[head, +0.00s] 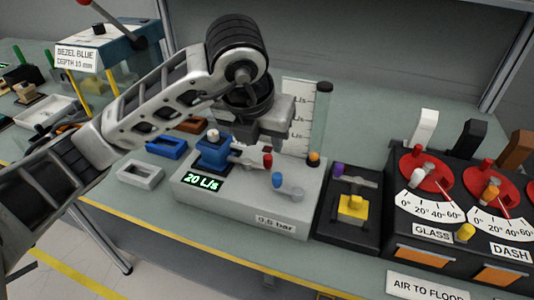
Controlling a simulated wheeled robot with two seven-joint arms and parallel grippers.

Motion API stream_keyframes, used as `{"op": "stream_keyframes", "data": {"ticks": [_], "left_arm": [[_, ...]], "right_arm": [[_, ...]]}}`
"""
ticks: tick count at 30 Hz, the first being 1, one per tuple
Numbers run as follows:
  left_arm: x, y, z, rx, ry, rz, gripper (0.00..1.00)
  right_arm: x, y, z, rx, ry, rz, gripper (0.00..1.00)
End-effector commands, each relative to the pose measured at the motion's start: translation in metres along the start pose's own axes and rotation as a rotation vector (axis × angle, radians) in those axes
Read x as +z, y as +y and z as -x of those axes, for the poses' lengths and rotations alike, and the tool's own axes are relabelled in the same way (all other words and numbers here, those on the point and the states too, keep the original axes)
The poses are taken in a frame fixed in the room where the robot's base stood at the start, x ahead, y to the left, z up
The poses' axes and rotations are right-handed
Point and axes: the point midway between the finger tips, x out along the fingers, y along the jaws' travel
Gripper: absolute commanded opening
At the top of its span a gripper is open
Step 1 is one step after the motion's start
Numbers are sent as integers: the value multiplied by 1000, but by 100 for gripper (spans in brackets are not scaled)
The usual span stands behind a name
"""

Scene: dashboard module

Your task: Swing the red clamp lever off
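A pale metal arm runs from the block toward the red knob. My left gripper (268,143) hangs pointing down just above and behind the red knob. Its fingertips are small and partly hidden, so I cannot tell its opening or whether it touches the lever. My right gripper is not in view.
A clear scale column (305,115) stands behind. A black box with a yellow block (352,208) and a dial panel (440,235) stand right. Small trays (140,174) lie left.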

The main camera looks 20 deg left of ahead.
Motion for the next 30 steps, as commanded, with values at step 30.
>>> {"op": "stream_keyframes", "data": {"ticks": [30], "left_arm": [[0, 0, -66, -1, -1, -1, 0]], "right_arm": [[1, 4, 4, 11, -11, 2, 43]]}}
